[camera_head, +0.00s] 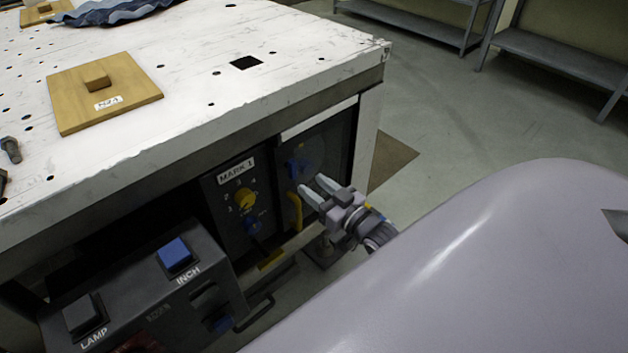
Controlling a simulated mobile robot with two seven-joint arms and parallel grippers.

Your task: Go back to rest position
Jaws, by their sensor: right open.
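My right gripper (313,190) is beside the dark panel under the table's right front edge. Its two pale fingers are apart and nothing shows between them. My left gripper is not in view. A large smooth grey-lilac surface fills the lower right and hides what lies behind it.
A white table (200,110) carries a wooden plate (130,108) with a small block. Below are the MARK 1 panel (241,198) with a yellow dial, and a control box with a blue INCH button (175,252) and LAMP button (82,314). Grey shelves (560,62) stand behind open floor.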

